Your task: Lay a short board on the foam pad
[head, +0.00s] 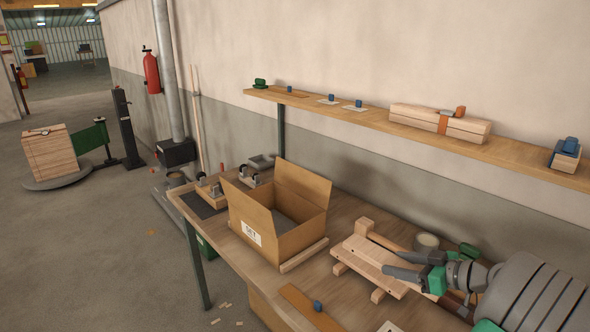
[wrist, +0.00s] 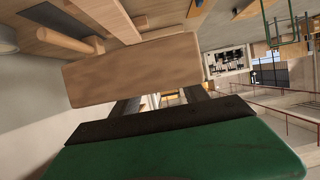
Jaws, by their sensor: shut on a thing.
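My gripper (head: 394,263) is low over the right part of the workbench, its fingers pointing left. It is shut on a short board, whose pale wooden face (wrist: 130,72) fills the upper middle of the wrist view, just past the dark fingers. In the head view the held board is hard to tell from the pale wooden boards (head: 366,254) around the fingers. I cannot tell whether it touches them. A dark flat pad (head: 210,207) lies at the bench's left end. A grey surface (head: 284,218) shows inside the open cardboard box; I cannot tell which is the foam pad.
The cardboard box (head: 257,213) stands left of my gripper with flaps raised. A brown strip with a blue knob (head: 318,306) lies at the front. A wall shelf (head: 370,122) holding bundled boards (head: 440,122) runs above the bench.

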